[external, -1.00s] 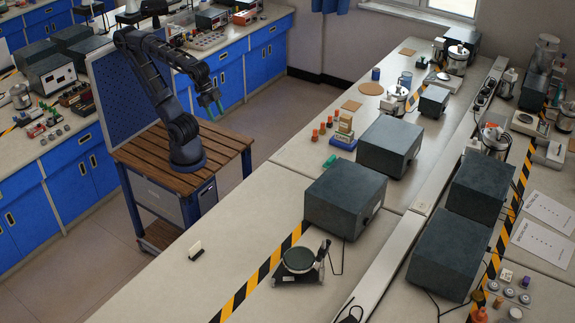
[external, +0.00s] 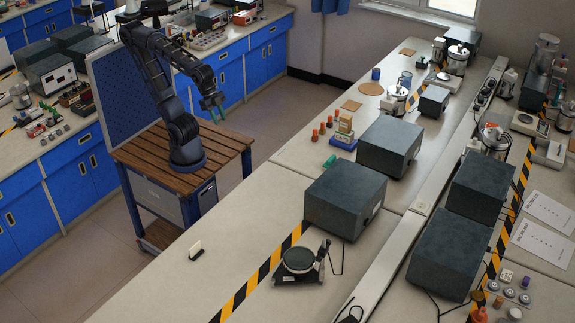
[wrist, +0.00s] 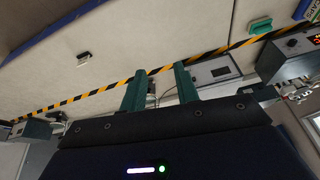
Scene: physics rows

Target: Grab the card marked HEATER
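A small white card (external: 195,246) stands in a dark holder on the near bench, left of the striped tape; its marking is too small to read. It also shows in the wrist view (wrist: 84,56). Several cards (external: 345,124) stand in a blue holder (external: 343,142) farther along the bench; I cannot tell which one reads HEATER.
A green block (external: 329,161) and several orange pieces (external: 322,129) are near the blue holder. Large dark boxes (external: 345,197) stand along the bench. A round-topped device (external: 298,262) sits beside the striped tape (external: 262,272). The bench around the lone white card is clear.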

